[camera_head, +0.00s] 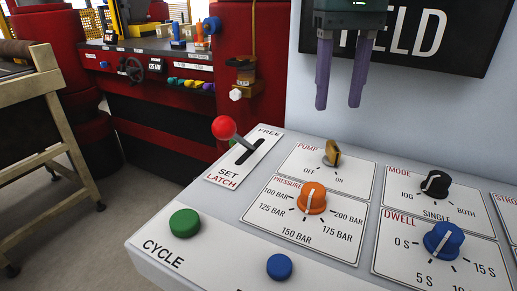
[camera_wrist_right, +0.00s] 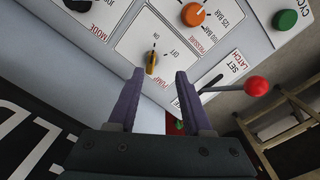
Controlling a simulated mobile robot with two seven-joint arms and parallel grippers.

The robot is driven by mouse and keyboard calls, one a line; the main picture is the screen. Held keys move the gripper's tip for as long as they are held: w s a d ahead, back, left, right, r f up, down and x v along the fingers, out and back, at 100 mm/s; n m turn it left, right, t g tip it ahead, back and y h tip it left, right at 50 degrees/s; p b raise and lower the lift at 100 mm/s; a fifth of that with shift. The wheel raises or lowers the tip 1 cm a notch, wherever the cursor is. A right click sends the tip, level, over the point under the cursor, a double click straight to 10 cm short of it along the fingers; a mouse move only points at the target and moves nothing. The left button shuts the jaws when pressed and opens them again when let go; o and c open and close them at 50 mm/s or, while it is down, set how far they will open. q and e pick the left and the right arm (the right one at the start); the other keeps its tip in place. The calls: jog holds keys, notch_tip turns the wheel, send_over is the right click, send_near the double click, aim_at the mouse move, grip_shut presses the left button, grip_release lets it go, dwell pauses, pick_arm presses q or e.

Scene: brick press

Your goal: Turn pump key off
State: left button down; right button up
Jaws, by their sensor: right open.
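The pump key (camera_head: 332,153) is a small brass-coloured key standing in the white PUMP plate (camera_head: 305,165) on the control panel. The plate has an OFF mark at its left and an ON mark at its lower right. In the right wrist view the key (camera_wrist_right: 151,63) shows just beyond the fingers, a little left of the middle of the gap. My right gripper (camera_head: 339,106) hangs above and behind the key with its two purple fingers pointing down, apart and empty. It also shows in the wrist view (camera_wrist_right: 158,73). My left gripper is not in view.
An orange pressure knob (camera_head: 312,198), a black mode knob (camera_head: 436,184) and a blue dwell knob (camera_head: 443,240) stand close by. A red-topped latch lever (camera_head: 224,128) rises at the left of the panel. A dark sign (camera_head: 440,35) is on the wall behind my gripper.

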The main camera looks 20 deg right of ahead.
aim_at(337, 149)
jog(key=shift+m, duration=0.7)
jog(key=f, duration=0.2)
jog(key=d+f+b, duration=0.1)
jog(key=f, duration=0.2)
jog(key=d+f+b, duration=0.1)
jog(key=f, duration=0.2)
jog(key=shift+w+f, duration=0.15)
jog(key=shift+w, duration=0.1)
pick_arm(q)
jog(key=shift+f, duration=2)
pick_arm(e)
jog(key=shift+f, duration=0.65)
grip_shut()
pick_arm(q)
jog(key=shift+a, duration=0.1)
